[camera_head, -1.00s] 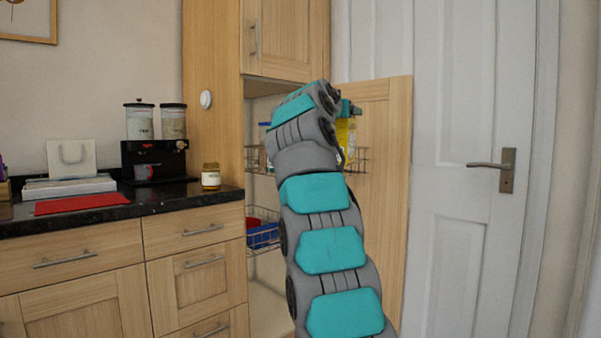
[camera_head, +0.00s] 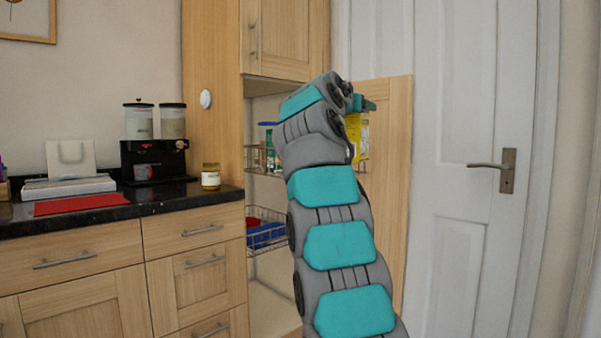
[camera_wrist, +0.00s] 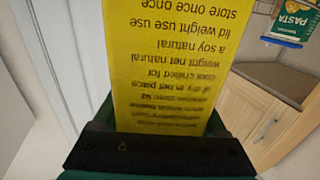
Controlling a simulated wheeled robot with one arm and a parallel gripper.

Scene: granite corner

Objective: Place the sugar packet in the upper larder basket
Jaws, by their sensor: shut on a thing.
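The yellow sugar packet (camera_head: 357,137) is upright and hangs below my gripper (camera_head: 363,104) in the head view. In the wrist view the packet (camera_wrist: 175,60) fills the middle, with printed text upside down, between the green fingers of my gripper (camera_wrist: 160,115). My gripper is shut on it. The upper larder basket (camera_head: 252,158) is a wire basket in the open larder, mostly hidden behind my arm. The packet is at its right end; I cannot tell whether it is over the basket or touches it.
Items including a green container (camera_head: 270,150) stand in the upper basket. A pasta packet (camera_wrist: 291,22) shows at the wrist view's upper right. A lower basket (camera_head: 255,245) holds blue and red things. The wooden larder front (camera_head: 390,130) stands close right of the packet.

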